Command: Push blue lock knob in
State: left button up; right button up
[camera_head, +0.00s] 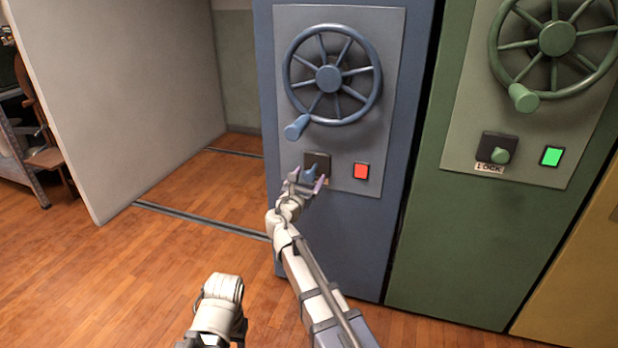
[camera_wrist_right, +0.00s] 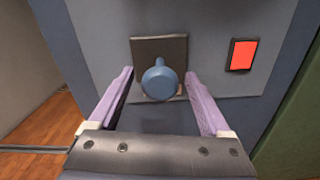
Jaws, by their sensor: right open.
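The blue lock knob (camera_wrist_right: 159,82) sits on a dark square plate (camera_wrist_right: 152,49) on the blue cabinet's grey panel. In the head view the knob (camera_head: 310,172) is partly hidden by my right gripper (camera_head: 306,184). In the right wrist view my right gripper (camera_wrist_right: 160,85) is open, with one purple finger on each side of the knob. The fingers look apart from the knob; I cannot tell whether the tips touch the panel. My left arm shows at the bottom of the head view, but its gripper is not visible.
A red lit square (camera_head: 361,171) is right of the knob. A blue handwheel (camera_head: 328,79) with a protruding handle is above it. A green cabinet (camera_head: 480,225) with its own knob and green light stands at right. Wooden floor (camera_head: 110,285) is open at left.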

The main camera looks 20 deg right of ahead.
jog(key=shift+c, duration=0.4)
grip_shut()
dwell(0.4)
